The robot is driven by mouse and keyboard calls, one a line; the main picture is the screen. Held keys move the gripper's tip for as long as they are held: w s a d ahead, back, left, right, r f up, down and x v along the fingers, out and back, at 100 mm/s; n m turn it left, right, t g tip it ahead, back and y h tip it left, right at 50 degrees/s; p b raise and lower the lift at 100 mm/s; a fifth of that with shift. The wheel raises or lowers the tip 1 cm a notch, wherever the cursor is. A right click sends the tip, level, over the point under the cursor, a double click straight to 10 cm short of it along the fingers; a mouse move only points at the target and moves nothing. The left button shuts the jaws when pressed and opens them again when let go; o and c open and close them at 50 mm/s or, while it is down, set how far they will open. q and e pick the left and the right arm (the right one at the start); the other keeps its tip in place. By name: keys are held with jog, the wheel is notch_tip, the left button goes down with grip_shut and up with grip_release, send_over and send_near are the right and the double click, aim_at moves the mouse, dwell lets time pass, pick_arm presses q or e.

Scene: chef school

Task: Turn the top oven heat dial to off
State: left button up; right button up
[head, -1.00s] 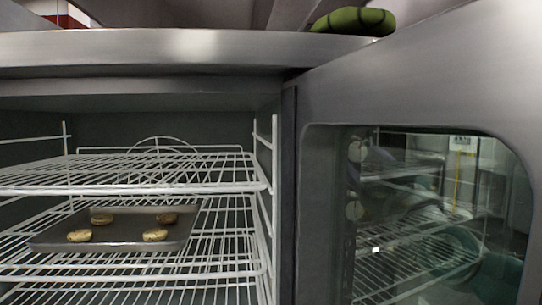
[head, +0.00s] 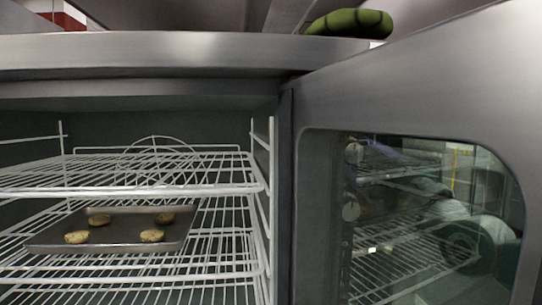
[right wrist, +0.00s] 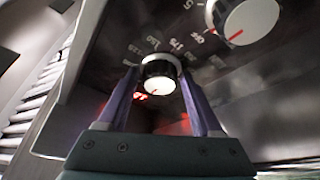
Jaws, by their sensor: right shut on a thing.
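In the right wrist view, a round heat dial (right wrist: 158,82) with a white face and dark rim sits on the dark oven panel. Printed numbers and the word OFF curve around it, with OFF up and to the right. My right gripper (right wrist: 159,70) has its two purple fingers on either side of this dial and is shut on it. Where the dial's pointer aims is too small to tell. The open oven (head: 140,48) fills the left of the head view. My left gripper is in neither view.
A second, larger dial (right wrist: 248,20) with a red mark is at the upper right of the wrist view. The open oven door (head: 400,100) covers the head view's right. A tray (head: 110,232) of several cookies rests on a rack. A green rolled object (head: 350,22) lies on top.

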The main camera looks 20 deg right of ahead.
jog(key=o, duration=1.1)
jog(key=shift+o, duration=0.2)
jog(key=b+v, duration=0.3)
jog(key=v, duration=0.7)
